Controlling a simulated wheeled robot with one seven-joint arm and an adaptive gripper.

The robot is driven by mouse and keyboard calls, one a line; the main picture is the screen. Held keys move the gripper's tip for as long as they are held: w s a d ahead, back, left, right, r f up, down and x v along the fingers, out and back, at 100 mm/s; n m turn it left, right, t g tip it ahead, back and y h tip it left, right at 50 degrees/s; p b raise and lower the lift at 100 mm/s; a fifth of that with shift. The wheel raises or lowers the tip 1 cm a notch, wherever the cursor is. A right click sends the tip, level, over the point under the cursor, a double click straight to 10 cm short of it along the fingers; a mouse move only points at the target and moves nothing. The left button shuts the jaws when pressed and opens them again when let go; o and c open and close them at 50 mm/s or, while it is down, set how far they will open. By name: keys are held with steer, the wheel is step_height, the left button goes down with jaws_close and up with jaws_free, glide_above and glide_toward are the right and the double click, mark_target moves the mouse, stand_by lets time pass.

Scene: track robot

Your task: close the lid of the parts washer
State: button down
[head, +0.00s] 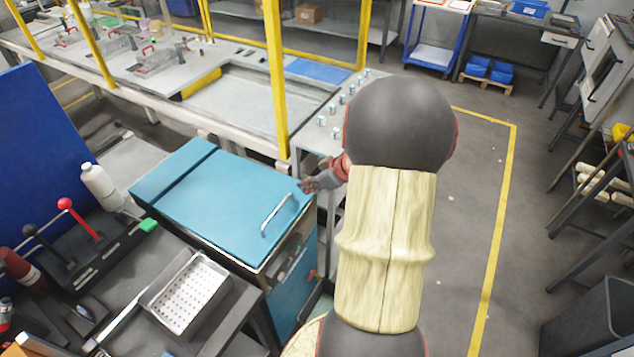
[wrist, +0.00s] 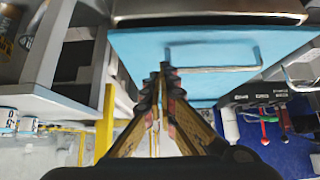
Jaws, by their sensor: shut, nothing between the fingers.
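The parts washer (head: 292,300) is a blue cabinet in the lower middle of the head view. Its teal lid (head: 215,205) lies about flat over the top, with a seam near its left end. I see no clear gap under it. A pale bar handle (head: 278,214) is near the lid's right edge; the handle (wrist: 212,68) and lid (wrist: 250,42) also show in the wrist view. My gripper (head: 306,186) is at the lid's far right corner, shut and empty. In the wrist view my gripper (wrist: 163,72) overlaps the lid beside the handle's left end; I cannot tell whether it touches.
A dark bench with a perforated metal tray (head: 187,292) stands left of the washer. A white bottle (head: 97,182) and red-knobbed lever (head: 66,204) are behind it. A long workbench with yellow posts (head: 275,80) runs behind the washer. The floor (head: 465,220) on the right is clear.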

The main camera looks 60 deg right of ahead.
mark_target(306, 202)
steer(key=shift+w+f, duration=0.15)
steer(key=shift+f, duration=2.1)
steer(key=shift+f+b, duration=0.1)
steer(key=shift+b, duration=0.25)
step_height(306, 202, down, 3)
steer(key=b, duration=0.6)
steer(key=shift+f+t, duration=0.1)
steer(key=shift+t, duration=0.2)
steer(key=shift+s+a+f+b, duration=0.1)
steer(key=shift+s+f+b, duration=0.25)
steer(key=shift+b, duration=0.85)
